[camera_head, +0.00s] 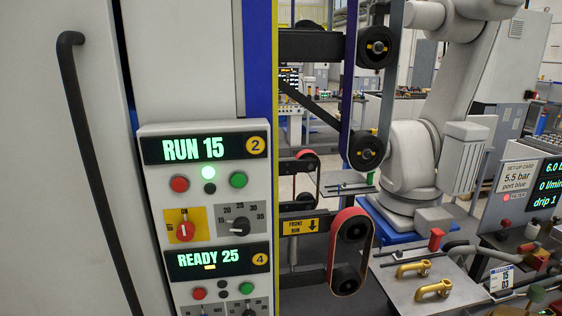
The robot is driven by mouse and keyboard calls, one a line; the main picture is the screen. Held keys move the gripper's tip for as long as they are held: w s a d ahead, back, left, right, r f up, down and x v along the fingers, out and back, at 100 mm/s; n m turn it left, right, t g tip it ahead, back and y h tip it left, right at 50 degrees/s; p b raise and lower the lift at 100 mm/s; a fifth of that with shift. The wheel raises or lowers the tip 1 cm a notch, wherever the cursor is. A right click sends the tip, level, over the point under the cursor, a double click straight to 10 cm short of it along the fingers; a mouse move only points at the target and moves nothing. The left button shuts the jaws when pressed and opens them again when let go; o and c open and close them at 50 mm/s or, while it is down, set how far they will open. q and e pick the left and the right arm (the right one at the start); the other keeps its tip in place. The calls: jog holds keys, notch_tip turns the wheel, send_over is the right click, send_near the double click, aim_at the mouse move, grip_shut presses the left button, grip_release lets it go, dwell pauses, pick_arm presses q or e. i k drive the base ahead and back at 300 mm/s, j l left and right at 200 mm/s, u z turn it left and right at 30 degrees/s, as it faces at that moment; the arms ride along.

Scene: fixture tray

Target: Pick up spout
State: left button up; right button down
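Two yellow, brass-like bent pieces lie on a grey metal plate (415,304) at the lower right. The farther yellow piece (413,268) is just behind the nearer yellow piece (434,290). They look like spouts, but I cannot tell for certain which one is the spout. Neither of my grippers is in view, and nothing is seen touching the pieces.
A control panel (197,212) with displays, buttons and knobs fills the middle left, beside a cabinet with a black handle (88,170). Belt rollers (352,252) stand left of the plate. A red-topped part (436,239) and a grey hose (478,252) are behind it.

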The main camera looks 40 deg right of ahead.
aim_at(445, 286)
jog(key=z, duration=2.55)
